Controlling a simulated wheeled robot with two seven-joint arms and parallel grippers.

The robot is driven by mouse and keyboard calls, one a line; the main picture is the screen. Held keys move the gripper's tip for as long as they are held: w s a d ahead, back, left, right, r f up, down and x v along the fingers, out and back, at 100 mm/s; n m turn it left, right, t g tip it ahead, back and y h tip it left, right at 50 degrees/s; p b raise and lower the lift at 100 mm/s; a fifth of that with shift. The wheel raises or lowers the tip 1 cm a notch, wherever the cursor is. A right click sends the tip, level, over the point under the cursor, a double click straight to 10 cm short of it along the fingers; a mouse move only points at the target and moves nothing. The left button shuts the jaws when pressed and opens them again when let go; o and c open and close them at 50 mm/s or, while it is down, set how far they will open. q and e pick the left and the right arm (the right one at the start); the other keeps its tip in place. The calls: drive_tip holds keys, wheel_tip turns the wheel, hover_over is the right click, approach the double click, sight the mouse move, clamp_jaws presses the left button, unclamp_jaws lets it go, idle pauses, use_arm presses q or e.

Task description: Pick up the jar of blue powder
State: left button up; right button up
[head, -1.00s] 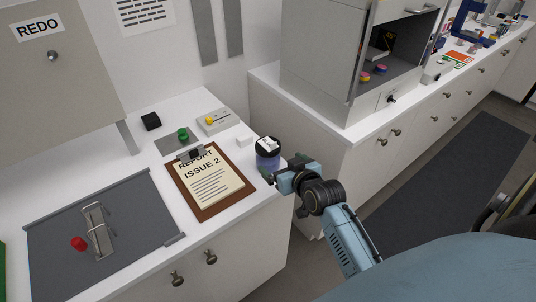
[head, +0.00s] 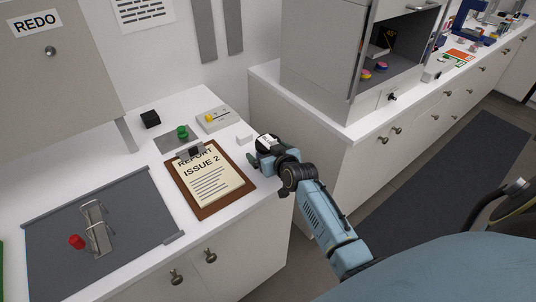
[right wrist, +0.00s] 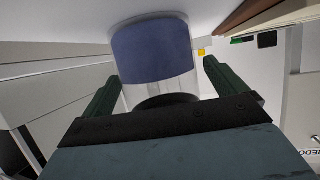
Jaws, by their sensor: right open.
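The jar of blue powder (right wrist: 152,52) stands on the white counter near its right front corner. In the head view only its dark lid with a white label (head: 266,142) shows; my right gripper and wrist hide the rest. In the right wrist view the blue fill, a clear band and the dark lid show. My right gripper (head: 264,160) is open, its two green fingers on either side of the jar in the right wrist view (right wrist: 160,72). I cannot tell whether either finger touches it. My left gripper is not in view.
A clipboard (head: 233,198) lies just left of the jar. A grey cabinet (head: 318,70) stands on the neighbouring counter at the right.

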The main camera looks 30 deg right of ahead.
drive_tip(key=c, duration=1.2)
drive_tip(key=shift+r, duration=0.1)
